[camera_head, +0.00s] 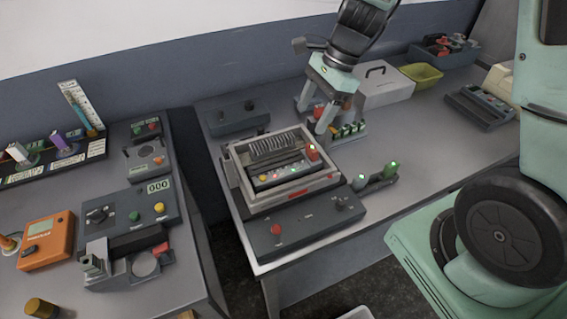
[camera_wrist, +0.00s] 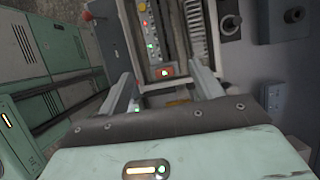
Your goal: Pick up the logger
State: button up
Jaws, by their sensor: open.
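A small red-orange block with a green light (camera_head: 312,151), which may be the logger, sits at the right end of a grey pan (camera_head: 240,192). In the wrist view the block (camera_wrist: 165,71) shows between and just beyond my fingertips. My gripper (camera_head: 314,118) points down above the pan's back right side, fingers apart and empty. It also shows in the wrist view (camera_wrist: 160,74). The pan also holds a dark strip with several coloured lights (camera_head: 280,175) and a ribbed rack (camera_head: 275,147). Whether a finger touches the block cannot be told.
A panel with a red button (camera_head: 300,232) lies in front of the pan. Two small green-lit pieces (camera_head: 376,178) stand to its right. A row of green parts (camera_head: 348,130) lies behind my gripper. A white box (camera_head: 385,88) and yellow-green bin (camera_head: 421,75) stand farther back.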

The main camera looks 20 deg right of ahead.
send_near(285, 166)
jog(key=x, duration=0.3)
jog(key=shift+w+d+f, duration=0.1)
jog(key=shift+d+f, duration=0.1)
jog(key=shift+d, duration=0.1)
jog(key=shift+a+x, duration=0.15)
jog(key=shift+x, duration=1.25)
jog(key=shift+a+x, duration=0.2)
jog(key=shift+x, duration=1.2)
jog(key=shift+r, duration=0.2)
jog(key=c, duration=0.8)
